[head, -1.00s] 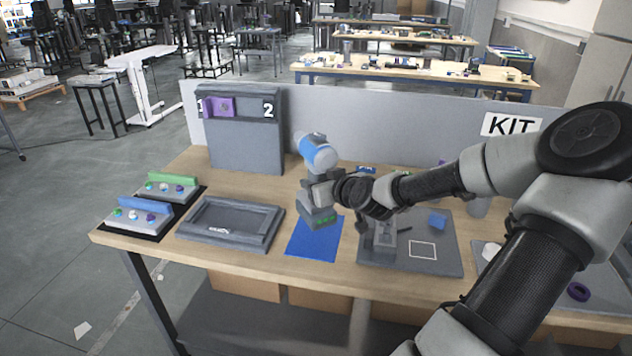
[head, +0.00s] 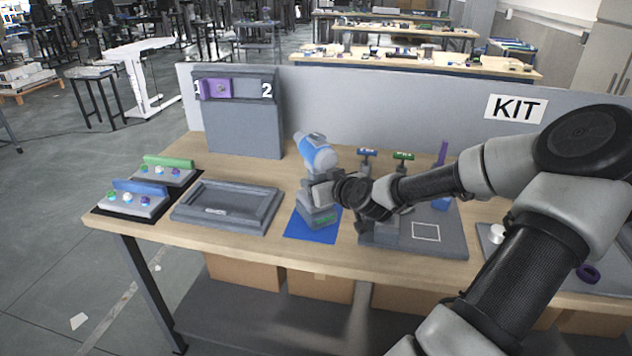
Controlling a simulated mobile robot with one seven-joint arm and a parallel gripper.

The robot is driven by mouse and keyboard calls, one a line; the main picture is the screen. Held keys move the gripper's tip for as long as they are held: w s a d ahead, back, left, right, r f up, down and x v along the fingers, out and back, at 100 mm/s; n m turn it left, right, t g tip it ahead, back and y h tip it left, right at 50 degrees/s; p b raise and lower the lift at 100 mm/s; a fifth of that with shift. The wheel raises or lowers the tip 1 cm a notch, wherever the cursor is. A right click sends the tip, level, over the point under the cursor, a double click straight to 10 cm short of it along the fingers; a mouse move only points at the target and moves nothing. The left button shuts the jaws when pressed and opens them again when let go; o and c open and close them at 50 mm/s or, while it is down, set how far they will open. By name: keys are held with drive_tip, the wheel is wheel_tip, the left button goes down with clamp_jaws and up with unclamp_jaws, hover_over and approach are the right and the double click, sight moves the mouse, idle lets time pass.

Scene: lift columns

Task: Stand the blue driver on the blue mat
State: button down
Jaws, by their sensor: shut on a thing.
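The blue driver (head: 318,152) is a power drill with a blue body and a grey grip and foot. It stands roughly upright above the blue mat (head: 297,228), and its foot covers much of the mat. I cannot tell whether the foot touches the mat or is just above it. My gripper (head: 322,194) reaches in from the right and is shut on the driver's grip. The fingertips are partly hidden against the grip.
A grey tray (head: 183,212) lies left of the mat. A grey board (head: 450,243) with a white square outline is on the right, with blue and green T-handles behind. A grey panel (head: 243,135) marked 1 and 2 stands at the back left.

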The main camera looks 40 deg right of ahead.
drive_tip(key=shift+f, duration=0.15)
idle(0.8)
drive_tip(key=c, duration=1.2)
unclamp_jaws()
drive_tip(key=shift+s+f, duration=0.1)
drive_tip(key=shift+f, duration=0.05)
drive_tip(key=p+v, duration=0.4)
drive_tip(key=v, duration=1.3)
drive_tip(key=shift+a+p, duration=0.2)
drive_tip(key=shift+p, duration=0.15)
drive_tip(key=shift+s, duration=0.1)
